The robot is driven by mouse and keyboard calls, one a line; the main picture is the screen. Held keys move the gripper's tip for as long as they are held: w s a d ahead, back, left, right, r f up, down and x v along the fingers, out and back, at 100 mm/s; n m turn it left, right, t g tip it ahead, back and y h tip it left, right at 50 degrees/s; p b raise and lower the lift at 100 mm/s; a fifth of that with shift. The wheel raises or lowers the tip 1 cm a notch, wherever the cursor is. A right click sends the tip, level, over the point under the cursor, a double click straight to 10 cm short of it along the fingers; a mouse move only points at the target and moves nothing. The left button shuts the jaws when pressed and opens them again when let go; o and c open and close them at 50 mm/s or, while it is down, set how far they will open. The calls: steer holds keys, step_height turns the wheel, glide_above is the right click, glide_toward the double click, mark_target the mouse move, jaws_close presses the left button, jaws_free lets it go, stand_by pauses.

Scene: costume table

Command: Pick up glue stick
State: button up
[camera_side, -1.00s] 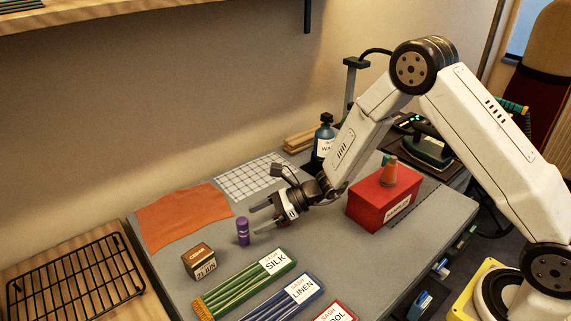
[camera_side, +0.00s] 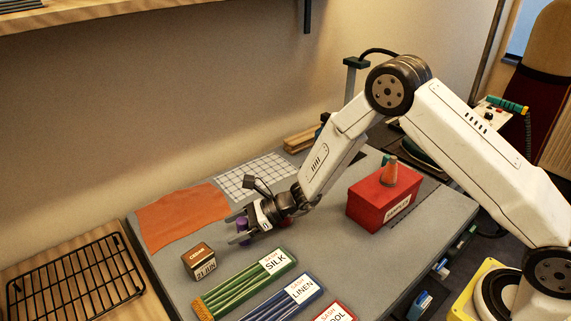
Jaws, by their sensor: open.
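The purple glue stick (camera_side: 242,224) stands upright on the grey table, behind the cedar block and in front of the orange cloth. My gripper (camera_side: 236,229) is open and low over the table, with its fingers reaching to the left at the glue stick. The glue stick appears to be between the two fingers, and they partly hide it. I cannot tell whether either finger touches it.
A small brown box (camera_side: 199,261) stands close in front on the left. Green silk (camera_side: 245,283) and blue linen (camera_side: 285,301) sash packs lie in front. A red box (camera_side: 383,203) stands to the right. An orange cloth (camera_side: 182,215) and checked cloth (camera_side: 256,175) lie behind.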

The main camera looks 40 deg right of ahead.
stand_by(0.4)
jaws_close()
steer(key=shift+r, duration=0.15)
steer(key=shift+r, duration=0.8)
steer(key=s+d+r, duration=0.4)
steer(key=s+r, duration=0.7)
steer(key=s, duration=0.2)
steer(key=shift+s+d, duration=0.15)
steer(key=shift+d, duration=0.05)
